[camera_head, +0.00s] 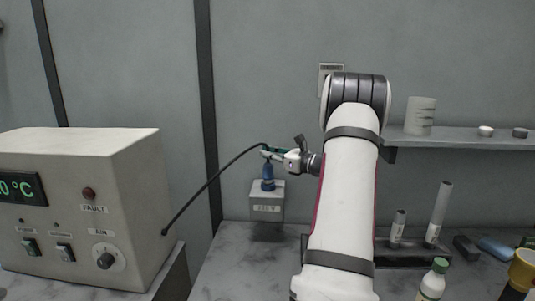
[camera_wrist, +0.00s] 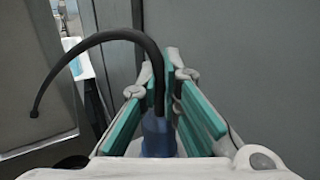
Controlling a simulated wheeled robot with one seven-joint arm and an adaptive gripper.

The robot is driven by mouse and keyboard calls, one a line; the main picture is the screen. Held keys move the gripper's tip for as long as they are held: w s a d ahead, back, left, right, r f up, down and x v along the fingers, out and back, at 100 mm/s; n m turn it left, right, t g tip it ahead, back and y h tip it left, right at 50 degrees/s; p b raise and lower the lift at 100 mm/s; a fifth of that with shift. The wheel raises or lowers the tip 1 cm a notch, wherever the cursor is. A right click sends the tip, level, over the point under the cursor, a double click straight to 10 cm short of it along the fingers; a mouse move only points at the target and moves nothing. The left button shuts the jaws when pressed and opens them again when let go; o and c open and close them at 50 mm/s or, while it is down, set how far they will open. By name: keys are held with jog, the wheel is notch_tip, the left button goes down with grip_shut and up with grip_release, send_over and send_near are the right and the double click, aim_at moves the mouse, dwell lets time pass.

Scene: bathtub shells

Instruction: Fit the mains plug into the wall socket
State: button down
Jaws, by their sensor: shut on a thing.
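The blue mains plug (camera_head: 268,173) is upright at the top of the grey wall socket box (camera_head: 266,203), which bears a voltage label. I cannot tell from here how far the plug is seated in the socket. My gripper (camera_head: 268,152) is at the plug's upper end, shut on it. In the wrist view the blue plug (camera_wrist: 158,137) sits between my green-padded fingers (camera_wrist: 160,108). A black cable (camera_head: 215,178) arches from the plug to the beige unit. The socket face is hidden in the wrist view.
The beige control unit (camera_head: 85,200) with a temperature display stands at left. A wall shelf (camera_head: 460,140) with small items is at right. Below it are a rack with tubes (camera_head: 440,212), a green-capped bottle (camera_head: 433,280) and other loose items on the marbled worktop (camera_head: 235,270).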

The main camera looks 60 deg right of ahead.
jog(key=shift+f+b, duration=0.35)
jog(key=shift+f, duration=0.55)
jog(key=c, duration=1.7)
grip_release()
jog(key=s, duration=1.2)
jog(key=shift+a, duration=0.25)
